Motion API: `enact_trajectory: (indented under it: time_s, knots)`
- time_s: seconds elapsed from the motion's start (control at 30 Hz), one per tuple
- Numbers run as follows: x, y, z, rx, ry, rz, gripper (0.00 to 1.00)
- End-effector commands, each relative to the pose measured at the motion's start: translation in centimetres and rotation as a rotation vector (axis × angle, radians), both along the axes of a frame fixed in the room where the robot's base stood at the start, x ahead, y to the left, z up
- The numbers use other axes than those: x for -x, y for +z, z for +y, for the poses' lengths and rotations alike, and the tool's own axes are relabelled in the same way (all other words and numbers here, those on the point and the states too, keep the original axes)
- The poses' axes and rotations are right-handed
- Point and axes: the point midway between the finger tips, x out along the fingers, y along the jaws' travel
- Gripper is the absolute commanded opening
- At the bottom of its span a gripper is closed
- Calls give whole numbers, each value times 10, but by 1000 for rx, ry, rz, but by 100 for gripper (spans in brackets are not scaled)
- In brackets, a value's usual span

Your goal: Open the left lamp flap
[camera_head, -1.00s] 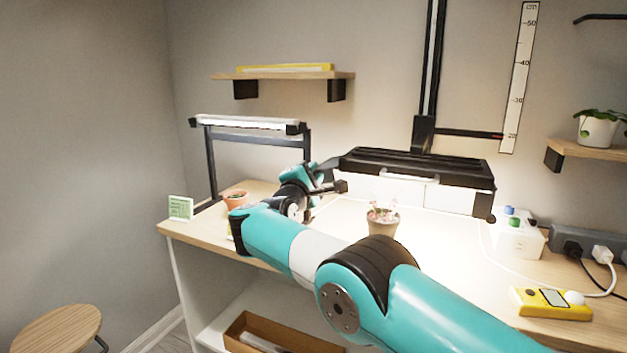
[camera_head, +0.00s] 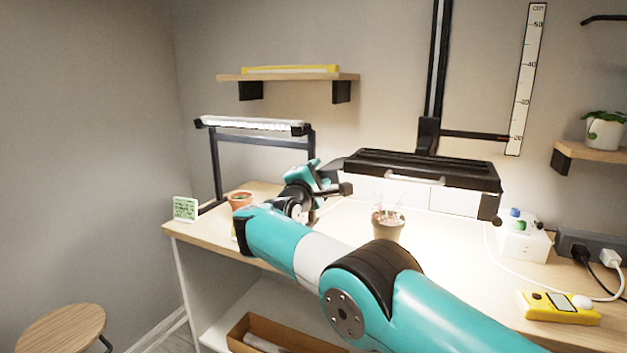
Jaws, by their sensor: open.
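The black lamp (camera_head: 425,165) hangs from a dark post over the table. Pale panels show below its front edge: a left flap (camera_head: 375,189) and a right flap (camera_head: 456,200), with a thin seam between them. Both appear to hang down. A light-coloured bar (camera_head: 414,179) shows along the top, near the seam. My gripper (camera_head: 337,182) is open and empty, just left of the lamp's left end, near the left flap's outer edge. I cannot tell whether it touches the flap. My arm crosses the picture in front of the table.
A potted plant (camera_head: 388,225) stands below the lamp. A white box (camera_head: 522,240) and a yellow meter (camera_head: 558,307) are at the right.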

Motion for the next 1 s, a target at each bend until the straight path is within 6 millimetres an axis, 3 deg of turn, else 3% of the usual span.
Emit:
enact_trajectory:
  time_s: [0.27,0.63,0.7,1.0]
  knots:
    - [22,-4,11,2,4,2,46]
    - [107,-20,47,3,4,1,46]
    - [109,-29,47,-3,-1,-3,46]
    - [126,-32,55,-3,0,-3,46]
